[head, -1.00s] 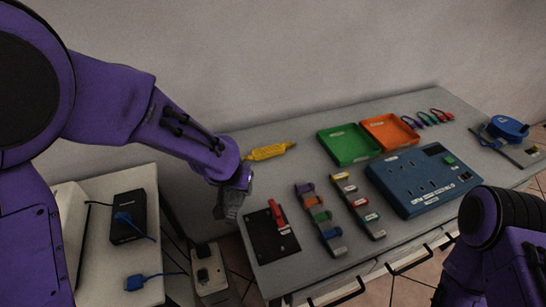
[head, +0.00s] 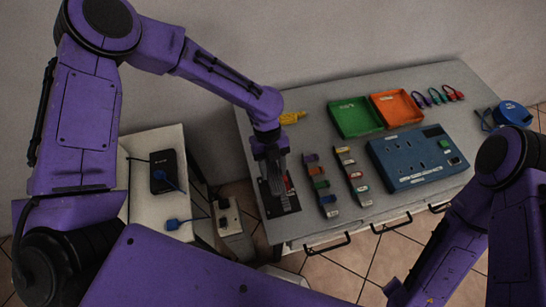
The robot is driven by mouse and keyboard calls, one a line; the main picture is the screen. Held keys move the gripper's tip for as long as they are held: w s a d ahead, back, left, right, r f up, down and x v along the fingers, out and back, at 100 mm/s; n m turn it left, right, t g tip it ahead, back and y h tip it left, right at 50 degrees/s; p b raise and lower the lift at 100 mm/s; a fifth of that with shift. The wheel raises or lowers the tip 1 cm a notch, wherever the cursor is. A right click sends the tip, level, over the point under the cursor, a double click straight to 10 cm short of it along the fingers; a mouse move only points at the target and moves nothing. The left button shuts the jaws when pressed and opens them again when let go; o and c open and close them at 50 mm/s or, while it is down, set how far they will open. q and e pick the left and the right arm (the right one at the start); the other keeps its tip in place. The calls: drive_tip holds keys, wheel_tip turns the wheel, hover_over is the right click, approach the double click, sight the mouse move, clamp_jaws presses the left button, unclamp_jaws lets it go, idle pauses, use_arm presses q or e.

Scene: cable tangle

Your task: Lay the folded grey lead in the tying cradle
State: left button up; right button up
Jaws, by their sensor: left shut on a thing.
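My left gripper (head: 275,180) points down over the black plate (head: 289,205) at the bench's near left corner. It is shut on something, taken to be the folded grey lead. The lead cannot be made out apart from the grey fingers. The black plate, which may be the tying cradle, carries a red part (head: 290,184), partly hidden behind the gripper. I cannot tell whether the held thing touches the plate. My right arm (head: 510,160) is at the right, and its gripper is not in view.
Two racks of coloured clips (head: 320,187) (head: 352,177) stand just right of the plate. A blue socket panel (head: 415,160), green tray (head: 354,117) and orange tray (head: 396,108) lie beyond. A yellow tool (head: 292,118) is behind the gripper. A white side table (head: 150,145) stands left.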

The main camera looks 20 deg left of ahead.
use_arm(q)
drive_tip(key=shift+s+a+f+b, duration=0.1)
drive_tip(key=shift+s+f+b, duration=0.35)
drive_tip(key=shift+s, duration=0.1)
drive_tip(key=f+b, duration=0.7)
drive_tip(key=f, duration=0.2)
drive_tip(key=shift+w+f, duration=0.2)
drive_tip(key=shift+w+f+b, duration=0.1)
drive_tip(key=shift+f+b, duration=0.2)
drive_tip(key=shift+b, duration=0.15)
use_arm(e)
wheel_tip(320, 180, down, 9)
drive_tip(key=shift+s+r, duration=0.2)
use_arm(q)
drive_tip(key=shift+r, duration=0.15)
use_arm(e)
drive_tip(key=shift+a, duration=0.1)
drive_tip(key=shift+r, duration=0.15)
use_arm(q)
drive_tip(key=shift+f, duration=0.5)
use_arm(e)
drive_tip(key=shift+f, duration=0.25)
